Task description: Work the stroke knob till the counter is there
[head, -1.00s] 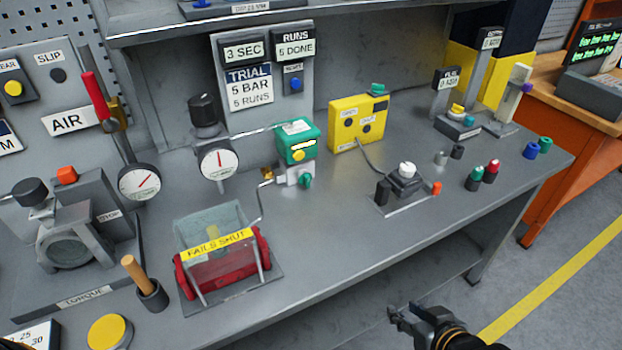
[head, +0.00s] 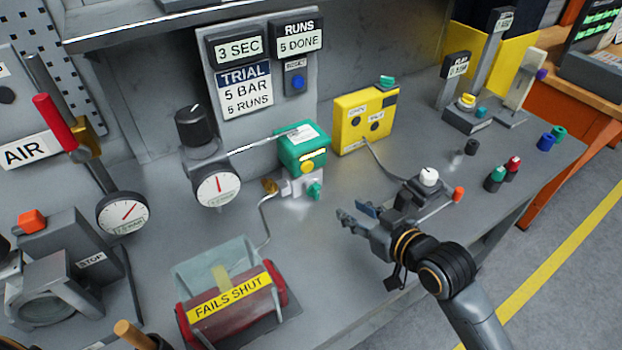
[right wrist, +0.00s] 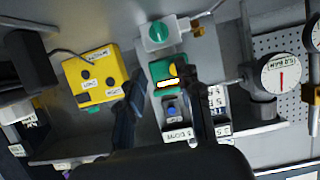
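No knob in view carries a readable stroke label. The RUNS counter (head: 296,41) reads 5 DONE; below it is a blue button (head: 297,83). The green valve box (head: 302,149) has a yellow button (head: 307,167) and a green knob (head: 314,190) below. The box (right wrist: 167,76) and green knob (right wrist: 158,33) also show in the right wrist view. A white knob (head: 429,177) tops a small dark switch. My right gripper (head: 357,214) is open and empty above the bench, in front of the green box and left of the white knob. My left gripper is out of view.
The yellow box (head: 366,119) stands behind my right gripper, its cable running to the dark switch. The red actuator (head: 232,299) marked FAILS SHUT sits front left. A pressure gauge (head: 216,189) stands left of the green box. The overhead shelf (head: 150,30) edges the back.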

